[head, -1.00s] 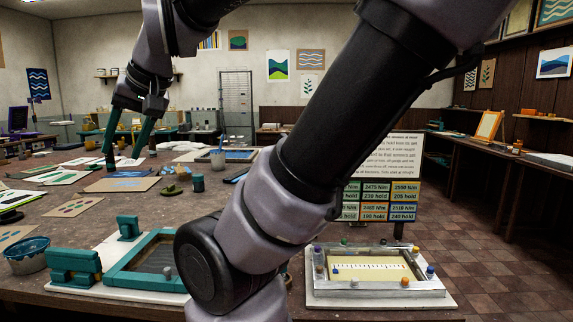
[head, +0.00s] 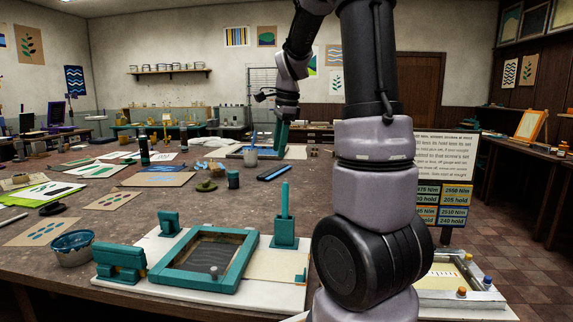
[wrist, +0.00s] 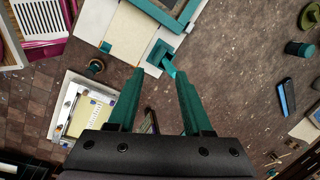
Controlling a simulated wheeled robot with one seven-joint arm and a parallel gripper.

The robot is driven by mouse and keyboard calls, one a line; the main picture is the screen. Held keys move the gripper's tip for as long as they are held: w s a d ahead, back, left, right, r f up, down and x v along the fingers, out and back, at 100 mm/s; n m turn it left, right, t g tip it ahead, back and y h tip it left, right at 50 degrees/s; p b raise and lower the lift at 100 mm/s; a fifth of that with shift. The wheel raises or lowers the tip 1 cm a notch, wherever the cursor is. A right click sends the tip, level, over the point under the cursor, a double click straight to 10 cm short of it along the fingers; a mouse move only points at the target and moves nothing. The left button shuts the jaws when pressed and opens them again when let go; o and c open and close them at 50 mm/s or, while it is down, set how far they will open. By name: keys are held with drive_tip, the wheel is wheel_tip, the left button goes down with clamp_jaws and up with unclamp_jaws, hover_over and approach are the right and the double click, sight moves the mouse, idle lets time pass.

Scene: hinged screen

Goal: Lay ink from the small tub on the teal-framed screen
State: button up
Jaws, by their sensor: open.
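The teal-framed screen (head: 205,258) lies flat on a white board at the front of the table, with grey mesh and a small grey knob; part of its frame shows in the wrist view (wrist: 178,18). A small tub (head: 72,249) with blue ink stands left of it. A teal stand (head: 285,228) holding an upright teal handle is at the board's right; it shows in the wrist view (wrist: 160,56) beyond my fingertips. My gripper (wrist: 160,75) is open and empty, high above the table. In the head view my gripper (head: 280,147) is small and far back.
A pale-framed screen (head: 447,280) sits at the right, partly hidden by my arm; it also shows in the wrist view (wrist: 66,104). A text board (head: 440,158) stands behind it. A dark teal jar (head: 233,180), a blue bar (head: 274,173) and several prints occupy the table's middle.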

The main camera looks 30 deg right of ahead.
sight(285, 183)
drive_tip(key=w+d+f+m, duration=0.1)
drive_tip(key=w+f, duration=0.1)
drive_tip(key=w+d+f+m+g, duration=0.1)
drive_tip(key=d+f+m, duration=0.1)
drive_tip(key=w+d+f+m+h, duration=0.1)
drive_tip(key=w+f, duration=0.1)
drive_tip(key=f, duration=0.1)
drive_tip(key=shift+w+d+m+g, duration=0.15)
drive_tip(key=shift+w+m+g, duration=0.15)
drive_tip(key=shift+m+g, duration=0.1)
drive_tip(key=shift+w+d+f+m, duration=0.25)
drive_tip(key=shift+f+m, duration=0.05)
drive_tip(key=shift+f, duration=0.1)
wheel_tip(285, 183, down, 7)
drive_tip(key=shift+f, duration=0.4)
drive_tip(key=shift+c, duration=1.2)
clamp_jaws()
drive_tip(key=c, duration=0.5)
unclamp_jaws()
drive_tip(key=shift+c, duration=0.2)
drive_tip(key=shift+r, duration=0.1)
clamp_jaws()
drive_tip(key=shift+r, duration=2.45)
drive_tip(key=shift+o, duration=0.3)
unclamp_jaws()
